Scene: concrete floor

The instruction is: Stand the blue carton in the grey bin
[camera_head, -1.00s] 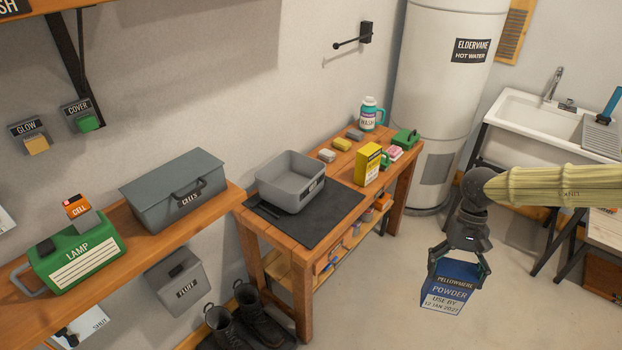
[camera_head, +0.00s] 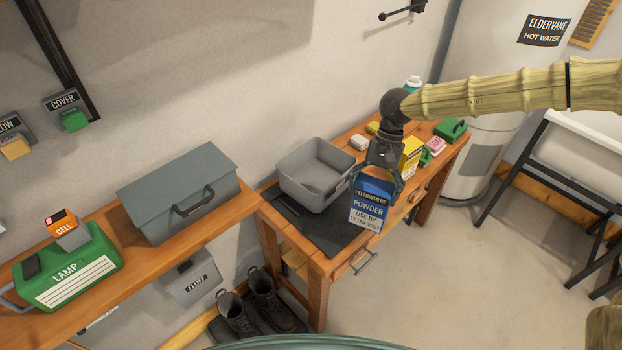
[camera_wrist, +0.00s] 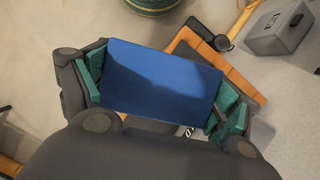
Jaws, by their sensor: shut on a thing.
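The blue carton (camera_head: 368,207), labelled Pellowhere Powder, hangs upright from my gripper (camera_head: 381,181). My gripper is shut on its upper part. In the head view the carton is just right of the grey bin (camera_head: 300,188) and in front of the mat's right side. I cannot tell whether its base touches anything. In the wrist view the carton's blue top (camera_wrist: 160,78) lies between the two green-padded fingers (camera_wrist: 163,95). The bin stands open on the dark mat, and the part of its inside that I see is empty.
The dark mat (camera_head: 318,232) covers the near part of the wooden workbench. A yellow box (camera_head: 411,157), a green box (camera_head: 450,129) and small items stand behind my gripper. A grey toolbox (camera_head: 178,193) and a green lamp (camera_head: 70,268) sit on the left shelf.

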